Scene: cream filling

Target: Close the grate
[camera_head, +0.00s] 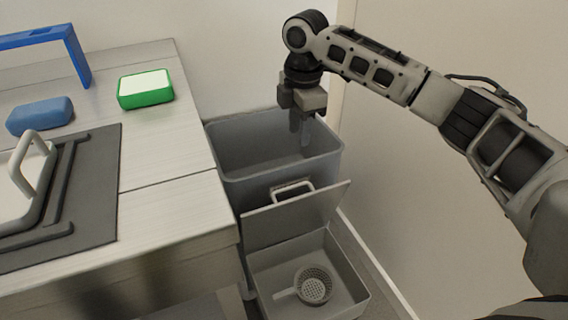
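A grey flat panel with a light handle (292,189) stands tilted up at the front of the grey bins. Its face (297,220) leans over an open lower box (352,302); this hinged panel may be the grate, but I cannot be sure. My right gripper (300,140) points down over the open tall grey bin (228,152), above and behind the panel and apart from its handle. Its fingers look close together, and their gap is unclear. I see nothing held in them. My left gripper is not in view.
A round perforated strainer (314,286) lies inside the lower box. The metal counter (165,190) on the left bears a green and white sponge (146,89), a blue block (40,116), a blue frame (72,50) and a dark plate (98,190) with a handled piece. A wall stands at right.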

